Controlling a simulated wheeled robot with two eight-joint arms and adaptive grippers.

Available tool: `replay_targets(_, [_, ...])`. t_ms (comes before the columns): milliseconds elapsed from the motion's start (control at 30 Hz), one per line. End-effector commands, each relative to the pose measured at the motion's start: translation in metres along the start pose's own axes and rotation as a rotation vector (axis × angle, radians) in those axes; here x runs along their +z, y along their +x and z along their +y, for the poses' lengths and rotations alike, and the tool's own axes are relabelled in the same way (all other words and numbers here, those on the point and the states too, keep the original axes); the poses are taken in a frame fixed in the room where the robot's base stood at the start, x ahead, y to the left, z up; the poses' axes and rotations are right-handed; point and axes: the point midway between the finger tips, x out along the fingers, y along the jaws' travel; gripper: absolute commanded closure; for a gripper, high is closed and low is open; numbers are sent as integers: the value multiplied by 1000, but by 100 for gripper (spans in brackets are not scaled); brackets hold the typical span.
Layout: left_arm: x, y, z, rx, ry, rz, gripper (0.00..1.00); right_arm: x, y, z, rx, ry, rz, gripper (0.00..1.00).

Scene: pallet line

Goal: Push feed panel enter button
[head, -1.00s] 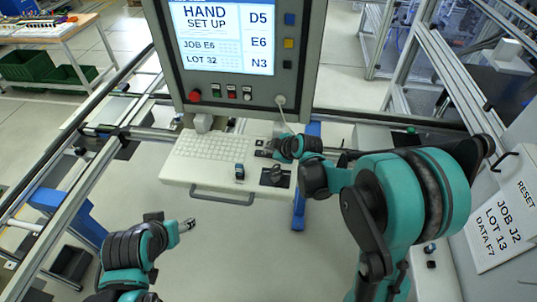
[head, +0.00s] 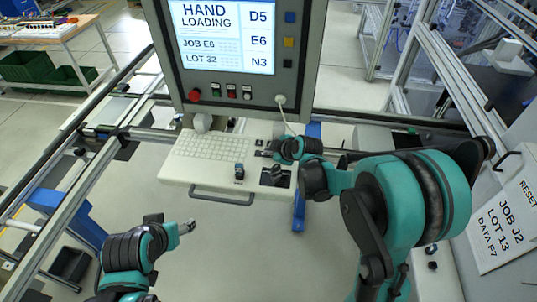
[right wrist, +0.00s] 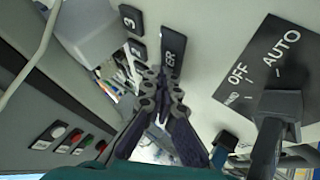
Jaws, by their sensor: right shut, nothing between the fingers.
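The feed panel's console shelf (head: 180,172) holds a keyboard and dark controls below the screen. In the right wrist view a dark button (right wrist: 172,48), its label partly hidden and ending in "ER", sits beside two smaller dark keys, one marked 3 (right wrist: 130,18). My right gripper (head: 264,153) is shut and empty over the right part of the console. In the right wrist view its fingertips (right wrist: 160,78) are at the lower end of the "ER" button; I cannot tell whether they touch it. My left gripper (head: 187,227) hangs in front of the console, lower left, away from it; its jaw state is unclear.
The screen (head: 222,36) reads HAND LOADING, with a red knob (head: 193,95) below it. An OFF/AUTO selector plate (right wrist: 265,75) with a dark handle (right wrist: 272,125) lies right of the button. A cable (head: 285,115) hangs close by my right gripper. Rails flank the console.

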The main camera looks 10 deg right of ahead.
Motion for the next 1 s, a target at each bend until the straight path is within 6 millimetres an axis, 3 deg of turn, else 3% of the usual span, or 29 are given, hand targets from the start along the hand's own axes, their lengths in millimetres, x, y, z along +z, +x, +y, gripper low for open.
replay_targets(1000, [-6,-8,0,0,0,0,37,-8,-12,9,0,0,0,100])
